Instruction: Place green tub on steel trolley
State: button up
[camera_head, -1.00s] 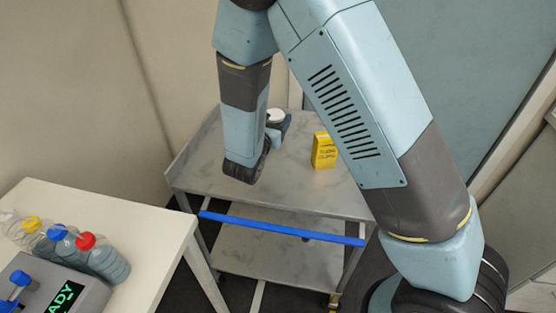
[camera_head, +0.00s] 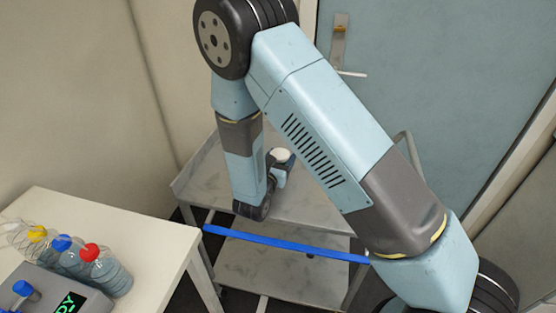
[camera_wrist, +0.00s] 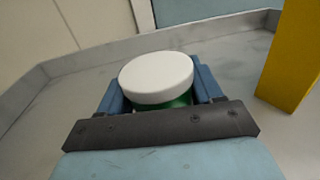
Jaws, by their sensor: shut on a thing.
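The green tub (camera_wrist: 183,104) has a wide white lid, and only a strip of its green side shows in the wrist view. In the head view its white lid (camera_head: 281,154) shows beyond my forearm. My gripper (camera_wrist: 160,95) is shut on the tub, with a blue finger on each side of it. The steel trolley (camera_head: 312,207) has a grey top shelf with a raised rim, and the tub is over this shelf. I cannot tell whether the tub's base touches the shelf, because the gripper hides it.
A yellow block (camera_wrist: 290,62) stands on the trolley to the right of the tub; my arm hides it in the head view. A blue bar (camera_head: 285,244) runs along the trolley's front. A white table (camera_head: 140,235) with capped bottles (camera_head: 108,275) is at left.

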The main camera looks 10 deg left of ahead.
jog(key=shift+f, duration=0.35)
jog(key=shift+f, duration=0.1)
jog(key=o, duration=1.1)
jog(key=v, duration=1.2)
